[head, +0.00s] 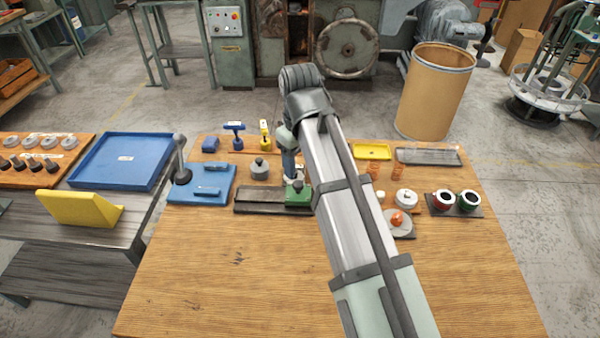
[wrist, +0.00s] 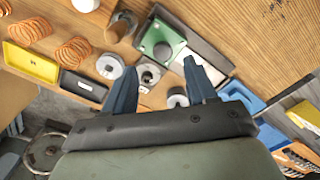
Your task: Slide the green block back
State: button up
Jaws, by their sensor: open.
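The green block (head: 298,195) sits on a dark rail (head: 258,206) and carries a dark round knob on top. It is toward the rail's right end, and the arm partly covers that end. In the wrist view the green block (wrist: 158,38) lies just beyond the fingertips, with the rail (wrist: 207,57) stretching right. My gripper (wrist: 159,65) is open, its two blue fingers spread apart with no object held. In the head view one blue finger (head: 289,163) shows behind the block; the rest is hidden by my arm.
A small metal fitting (wrist: 149,76) shows between the fingers. A grey knobbed weight (head: 259,169) stands behind the rail. A blue lever base (head: 185,195) is left, a grey disc with an orange piece (head: 399,220) right. The front table (head: 235,280) is clear.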

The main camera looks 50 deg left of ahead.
aim_at(301, 183)
notch_tip(301, 183, up, 8)
jog(key=shift+f, duration=0.15)
dwell(0.7)
